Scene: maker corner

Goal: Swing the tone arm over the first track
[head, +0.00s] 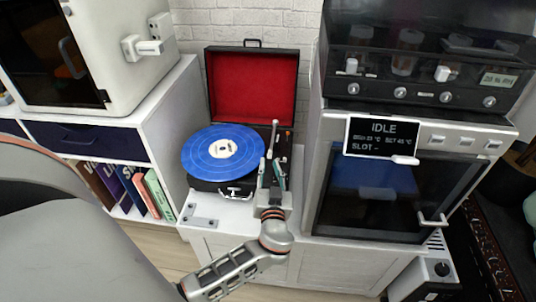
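A suitcase record player with a red-lined open lid (252,88) stands on a white cabinet. A blue record (222,151) with a pale label lies on its platter. The tone arm (272,139) shows as a thin light rod at the right of the record, running toward the front. My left gripper (272,168) is at the player's front right, at the near end of the tone arm. Its two fingers stand apart, one on each side of that end. The gripper partly hides the tone arm's tip, and I cannot tell whether they touch. My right gripper is not in view.
An appliance with a display reading IDLE (383,135) and a handled glass door stands close on the right. A white machine (122,60) and a shelf of record sleeves or books (135,190) are on the left. A small metal plate (201,222) lies on the cabinet front.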

